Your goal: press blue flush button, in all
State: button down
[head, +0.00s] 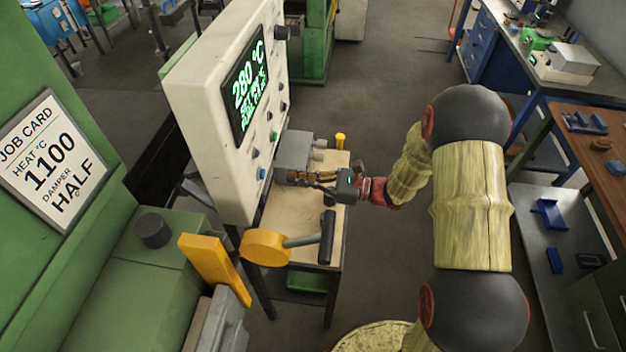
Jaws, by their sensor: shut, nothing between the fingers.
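A pale control panel (189,95) stands upright left of centre, with a lit green display (245,85) reading 280 °C and smaller lines I cannot read surely. A small blue button (262,173) sits low on the panel face, below a green button (273,135) and several dark knobs. My gripper (284,177) is shut and empty. It points left at the panel's lower part, and its tips look a short way right of the blue button. I cannot tell the exact gap in depth.
A grey box (293,151) stands just behind my gripper on a small table (290,240). A yellow-ended lever (265,247) with a dark handle juts out in front. A job card (45,160) reads HEAT 1100, DAMPER HALF. Benches (585,140) line the right; floor between is open.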

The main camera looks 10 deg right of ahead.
jog(key=shift+x, duration=2.9)
jog(key=shift+w+a+r, duration=0.1)
jog(key=shift+w+a, duration=0.2)
jog(key=shift+a, duration=0.35)
jog(key=v, duration=1.4)
